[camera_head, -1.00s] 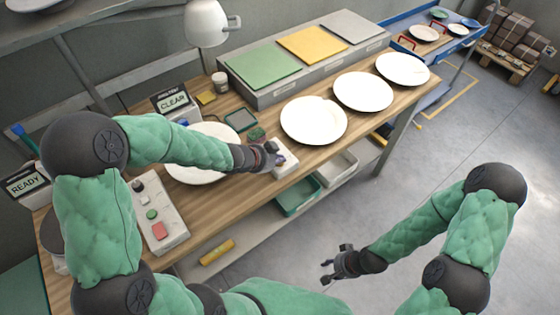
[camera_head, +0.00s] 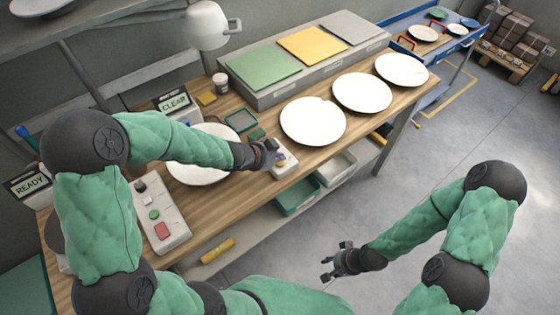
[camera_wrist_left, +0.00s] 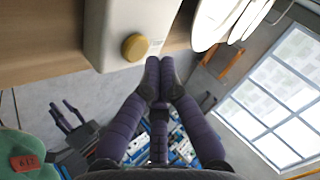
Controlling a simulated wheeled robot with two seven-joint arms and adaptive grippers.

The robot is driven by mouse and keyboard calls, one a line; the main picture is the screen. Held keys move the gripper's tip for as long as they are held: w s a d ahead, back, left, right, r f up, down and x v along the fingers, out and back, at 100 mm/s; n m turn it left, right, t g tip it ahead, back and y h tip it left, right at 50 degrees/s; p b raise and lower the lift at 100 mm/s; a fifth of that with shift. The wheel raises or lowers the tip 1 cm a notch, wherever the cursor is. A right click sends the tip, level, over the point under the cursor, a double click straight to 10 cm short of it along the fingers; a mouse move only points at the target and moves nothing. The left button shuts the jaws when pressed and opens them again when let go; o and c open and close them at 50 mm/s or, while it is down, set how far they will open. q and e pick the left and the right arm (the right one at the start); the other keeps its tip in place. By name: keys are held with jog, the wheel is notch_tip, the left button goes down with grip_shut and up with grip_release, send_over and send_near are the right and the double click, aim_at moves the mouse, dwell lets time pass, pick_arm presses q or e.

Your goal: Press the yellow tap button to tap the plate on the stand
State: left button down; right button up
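The yellow tap button (camera_wrist_left: 135,47) is a round knob on the white box (camera_wrist_left: 110,20) in the left wrist view. The white box stands at the bench's front edge in the head view (camera_head: 284,164), with its button hidden or too small to make out there. My left gripper (camera_head: 274,152) is at that box; in the wrist view its fingertips (camera_wrist_left: 160,68) are together, empty, beside and slightly below the button. I cannot tell if they touch it. A white plate (camera_head: 190,172) lies partly hidden under my left arm; no stand shows. My right gripper (camera_head: 328,267) is open and empty, clear of the bench.
Three white plates (camera_head: 362,92) lie in a row on the bench's right. A grey unit with coloured pads (camera_head: 262,66) stands behind. A control box with green and red buttons (camera_head: 162,231) is at the left. Displays read CLEAR (camera_head: 173,104) and READY (camera_head: 30,184).

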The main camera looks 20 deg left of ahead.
aim_at(279, 164)
pick_arm(q)
jog(key=shift+r+p, duration=2.5)
jog(key=shift+r, duration=0.05)
jog(key=shift+f, duration=0.1)
